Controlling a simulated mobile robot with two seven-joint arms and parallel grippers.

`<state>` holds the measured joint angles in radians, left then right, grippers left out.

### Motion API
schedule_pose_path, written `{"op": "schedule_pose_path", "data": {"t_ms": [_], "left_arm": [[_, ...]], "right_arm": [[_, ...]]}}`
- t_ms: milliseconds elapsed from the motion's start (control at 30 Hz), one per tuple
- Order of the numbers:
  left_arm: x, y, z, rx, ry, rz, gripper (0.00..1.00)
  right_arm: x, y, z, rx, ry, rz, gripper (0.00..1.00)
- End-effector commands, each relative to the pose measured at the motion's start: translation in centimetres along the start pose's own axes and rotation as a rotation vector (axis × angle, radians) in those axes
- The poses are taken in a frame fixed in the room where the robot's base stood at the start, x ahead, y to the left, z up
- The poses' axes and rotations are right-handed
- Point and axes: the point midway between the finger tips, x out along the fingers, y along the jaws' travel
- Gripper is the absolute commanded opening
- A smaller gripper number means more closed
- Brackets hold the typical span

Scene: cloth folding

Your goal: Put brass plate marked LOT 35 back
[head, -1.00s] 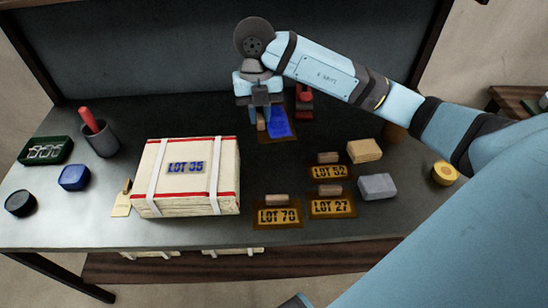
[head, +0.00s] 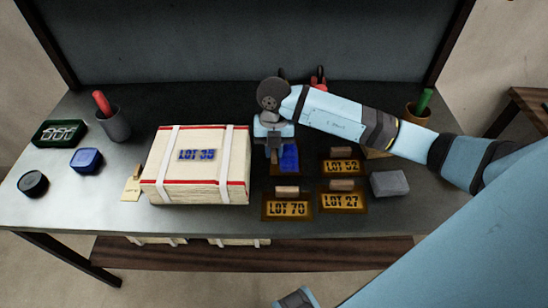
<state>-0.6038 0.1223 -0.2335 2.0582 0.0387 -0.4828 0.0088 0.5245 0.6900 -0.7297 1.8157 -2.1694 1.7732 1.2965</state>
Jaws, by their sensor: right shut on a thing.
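My right gripper (head: 273,152) is shut on the small wooden grip of a brass plate (head: 284,172) with a blue-inked face; its lettering is too covered to read. The plate is at the left of LOT 52 and behind LOT 70, low over the table; I cannot tell whether it touches. Plates LOT 52 (head: 342,167), LOT 70 (head: 287,209) and LOT 27 (head: 342,202) lie on the table, each with a wooden grip. My left gripper is not in view.
A grey block (head: 389,184) lies right of the plates. A pot (head: 411,114) with a green-handled tool and a red object (head: 319,77) stand behind my arm. A grey cup (head: 115,126), green tray (head: 60,133), blue box (head: 86,161) and black tin (head: 33,184) are at left.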

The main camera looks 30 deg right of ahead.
Motion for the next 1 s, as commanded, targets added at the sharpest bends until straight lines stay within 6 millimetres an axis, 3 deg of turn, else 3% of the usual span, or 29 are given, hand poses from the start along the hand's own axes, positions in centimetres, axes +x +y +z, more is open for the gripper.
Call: {"op": "schedule_pose_path", "data": {"t_ms": [267, 633, 667, 733, 1000], "left_arm": [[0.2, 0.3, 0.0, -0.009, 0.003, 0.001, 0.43], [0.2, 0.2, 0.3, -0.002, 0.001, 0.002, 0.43], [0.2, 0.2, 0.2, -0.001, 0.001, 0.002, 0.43], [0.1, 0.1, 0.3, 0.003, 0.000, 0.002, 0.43], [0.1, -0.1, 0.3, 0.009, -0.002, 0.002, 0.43]], "right_arm": [[3.8, 0.0, 0.4, 0.000, 0.003, 0.000, 0.00], [4.2, 0.0, 0.5, -0.001, 0.001, 0.000, 0.00], [4.2, 0.0, 0.5, -0.001, 0.001, -0.001, 0.26], [4.2, 0.0, 0.5, -0.001, 0.001, -0.001, 0.42], [4.1, 0.0, 0.4, -0.001, 0.001, 0.000, 0.44]]}}
